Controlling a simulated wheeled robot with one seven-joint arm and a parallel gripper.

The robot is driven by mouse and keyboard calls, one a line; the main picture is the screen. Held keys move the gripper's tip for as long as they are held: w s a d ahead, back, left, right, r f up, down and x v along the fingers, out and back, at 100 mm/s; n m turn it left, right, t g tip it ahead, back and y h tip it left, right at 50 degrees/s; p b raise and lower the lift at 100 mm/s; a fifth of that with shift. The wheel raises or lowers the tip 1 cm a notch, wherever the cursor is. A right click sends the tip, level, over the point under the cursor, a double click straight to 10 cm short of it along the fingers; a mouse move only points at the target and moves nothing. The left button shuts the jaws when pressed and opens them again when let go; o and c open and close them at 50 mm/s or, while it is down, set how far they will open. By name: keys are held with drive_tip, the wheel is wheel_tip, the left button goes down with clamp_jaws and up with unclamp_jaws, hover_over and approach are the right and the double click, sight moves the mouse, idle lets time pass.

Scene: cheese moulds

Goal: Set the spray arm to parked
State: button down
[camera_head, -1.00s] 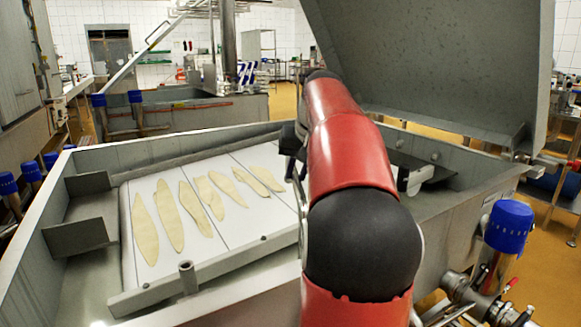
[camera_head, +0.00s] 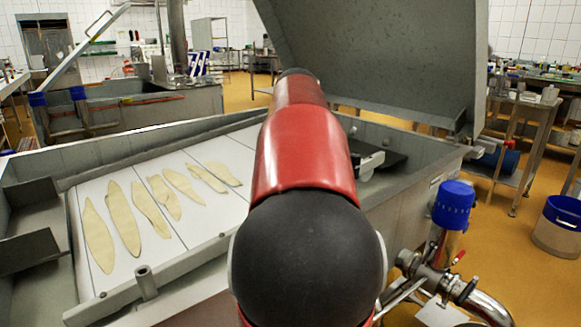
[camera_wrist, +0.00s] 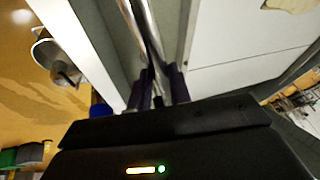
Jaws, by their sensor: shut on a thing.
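In the wrist view, the dark fingers of my gripper (camera_wrist: 161,88) close on a shiny steel tube (camera_wrist: 143,28), which looks like the spray arm. The tube runs up and out of the picture, along a grey metal wall and beside white panels. In the head view my red and black arm reaches over the open steel vat (camera_head: 45,162) and hides the gripper and the tube. I cannot tell there how far the spray arm is turned.
Several pale flat pieces (camera_head: 125,216) lie on white panels in the vat. A raised grey lid (camera_head: 375,60) stands over its far right. A blue-capped valve (camera_head: 454,205) is at the vat's right. A blue-rimmed bin (camera_head: 562,225) stands on clear yellow floor.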

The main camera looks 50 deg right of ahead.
drive_tip(key=shift+s+a+m+g, duration=0.1)
drive_tip(key=shift+s+m+g, duration=0.5)
drive_tip(key=shift+s+m, duration=0.95)
drive_tip(key=shift+s, duration=0.2)
drive_tip(key=c, duration=1.3)
unclamp_jaws()
drive_tip(key=v, duration=0.7)
drive_tip(key=shift+a+r+p, duration=0.3)
drive_tip(key=shift+a, duration=0.05)
drive_tip(key=shift+s, duration=0.1)
